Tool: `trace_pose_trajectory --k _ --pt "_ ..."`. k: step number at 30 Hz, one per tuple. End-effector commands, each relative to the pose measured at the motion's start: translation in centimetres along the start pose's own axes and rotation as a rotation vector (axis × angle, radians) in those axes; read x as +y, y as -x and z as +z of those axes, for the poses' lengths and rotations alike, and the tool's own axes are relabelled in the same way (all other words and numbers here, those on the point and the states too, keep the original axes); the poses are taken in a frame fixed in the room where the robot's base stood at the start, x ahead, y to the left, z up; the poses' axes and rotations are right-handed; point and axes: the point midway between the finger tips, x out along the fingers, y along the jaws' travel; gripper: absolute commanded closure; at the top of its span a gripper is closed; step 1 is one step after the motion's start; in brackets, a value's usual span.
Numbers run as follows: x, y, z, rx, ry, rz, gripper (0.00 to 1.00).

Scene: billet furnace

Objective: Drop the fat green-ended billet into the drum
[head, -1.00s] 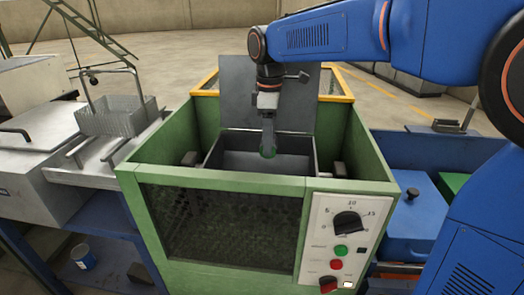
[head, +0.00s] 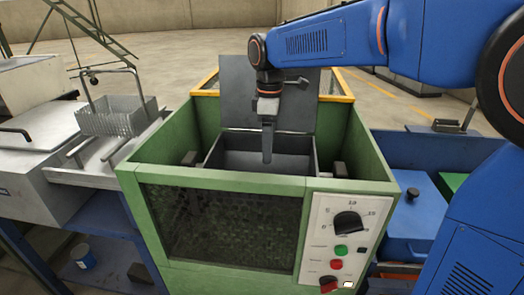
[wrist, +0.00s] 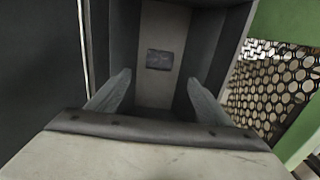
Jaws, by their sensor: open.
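My gripper (head: 267,160) points straight down over the open grey drum (head: 236,162) inside the green housing. The wrist view shows its two fingers (wrist: 156,80) spread apart with nothing between them. Below them is the inside of the drum (wrist: 147,28), with pale and dark walls and a small dark rectangle (wrist: 160,60) that I cannot identify. The green-ended billet is not visible in either current view. The drum's floor is hidden in the head view by its front wall and the housing.
A raised grey lid (head: 238,95) stands behind my gripper. The green housing (head: 215,176) surrounds the drum, with a control panel (head: 343,240) at front right.

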Motion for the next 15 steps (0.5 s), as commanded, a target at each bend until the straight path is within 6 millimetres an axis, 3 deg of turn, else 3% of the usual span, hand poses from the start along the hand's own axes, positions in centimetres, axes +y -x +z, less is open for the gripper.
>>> trace_pose_trajectory --k 5,15 --pt "0.1 1.2 0.0 0.002 0.0 0.002 0.28" --pt "0.1 7.6 -0.1 0.003 0.0 0.004 0.28"
